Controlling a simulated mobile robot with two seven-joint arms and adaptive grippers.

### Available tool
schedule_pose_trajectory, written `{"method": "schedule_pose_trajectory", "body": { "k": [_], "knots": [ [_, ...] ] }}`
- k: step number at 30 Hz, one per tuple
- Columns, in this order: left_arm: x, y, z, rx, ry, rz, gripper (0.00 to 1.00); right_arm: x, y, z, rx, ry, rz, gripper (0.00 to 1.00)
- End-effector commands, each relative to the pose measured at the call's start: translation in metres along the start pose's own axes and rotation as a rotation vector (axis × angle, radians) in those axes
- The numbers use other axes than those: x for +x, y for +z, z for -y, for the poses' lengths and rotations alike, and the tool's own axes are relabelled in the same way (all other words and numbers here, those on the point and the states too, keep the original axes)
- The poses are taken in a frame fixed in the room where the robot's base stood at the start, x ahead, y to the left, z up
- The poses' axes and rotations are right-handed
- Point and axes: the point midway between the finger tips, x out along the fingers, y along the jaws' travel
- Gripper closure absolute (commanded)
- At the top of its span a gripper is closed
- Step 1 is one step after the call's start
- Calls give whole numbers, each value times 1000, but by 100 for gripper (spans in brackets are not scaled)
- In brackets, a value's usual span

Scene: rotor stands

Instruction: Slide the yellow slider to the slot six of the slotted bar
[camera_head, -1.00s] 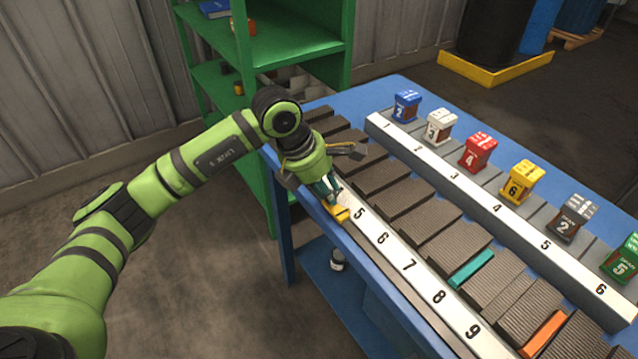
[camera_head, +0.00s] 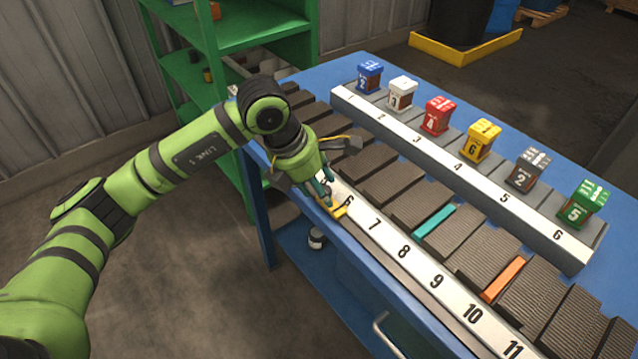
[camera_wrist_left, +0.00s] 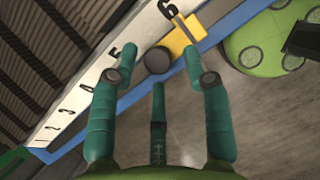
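The yellow slider (camera_head: 338,211) is at the near edge of the white numbered slotted bar (camera_head: 455,297), beside number 6. In the left wrist view the slider (camera_wrist_left: 183,37) sits by the 6, at the right-hand finger. My left gripper (camera_head: 326,200) points down at the slider. In the wrist view its teal fingers (camera_wrist_left: 158,62) are spread apart, one on each side of a dark round part, with the third finger below. The right fingertip overlaps the slider; I cannot tell whether they touch. My right gripper is out of view.
Dark ribbed blocks line the bar, with a teal piece (camera_head: 435,221) and an orange piece (camera_head: 503,279) among them. Several coloured numbered rotors stand along a second numbered bar (camera_head: 520,216) behind. A green shelf (camera_head: 260,30) stands at the back left.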

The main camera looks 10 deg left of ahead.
Motion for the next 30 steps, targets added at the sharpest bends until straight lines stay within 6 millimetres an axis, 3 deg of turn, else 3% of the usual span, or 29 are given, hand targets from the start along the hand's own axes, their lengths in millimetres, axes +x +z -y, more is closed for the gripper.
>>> {"method": "schedule_pose_trajectory", "body": {
  "k": [8, 21, 30],
  "knots": [
    [-14, 2, -2, 1, 6, 6, 52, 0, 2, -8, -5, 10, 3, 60],
    [-100, 0, -1, 0, 4, 4, 52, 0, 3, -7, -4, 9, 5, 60],
    [-121, -1, -1, 0, 1, 1, 52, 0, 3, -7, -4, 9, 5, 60]
  ]
}}
